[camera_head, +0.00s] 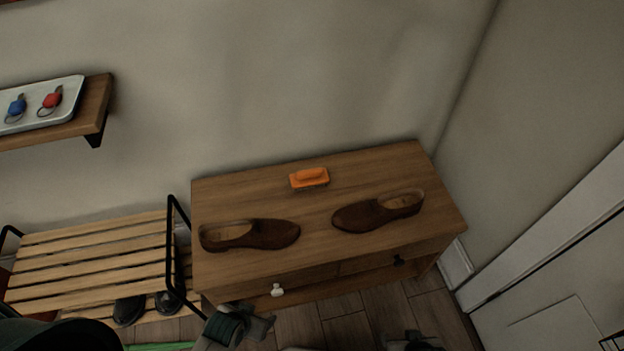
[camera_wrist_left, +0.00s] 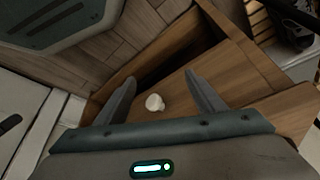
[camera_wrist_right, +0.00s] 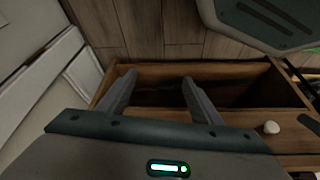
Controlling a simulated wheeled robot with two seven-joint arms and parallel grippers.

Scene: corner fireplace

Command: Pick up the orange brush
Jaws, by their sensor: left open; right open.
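The orange brush (camera_head: 309,177) lies on top of the wooden cabinet (camera_head: 320,222), toward the back edge near the wall, with a darker strip along its front side. My left gripper (camera_head: 258,324) is open and empty, low in front of the cabinet. Its wrist view shows its fingers apart on either side of a white knob (camera_wrist_left: 154,102). My right gripper (camera_head: 415,343) is open and empty at the bottom edge of the head view, in front of the cabinet and only partly visible. The brush does not show in either wrist view.
Two brown shoes, a left one (camera_head: 250,234) and a right one (camera_head: 378,211), lie on the cabinet in front of the brush. A slatted bench (camera_head: 90,262) stands left. A wall shelf (camera_head: 98,107) holds a tray with keys. Walls bound the back and right.

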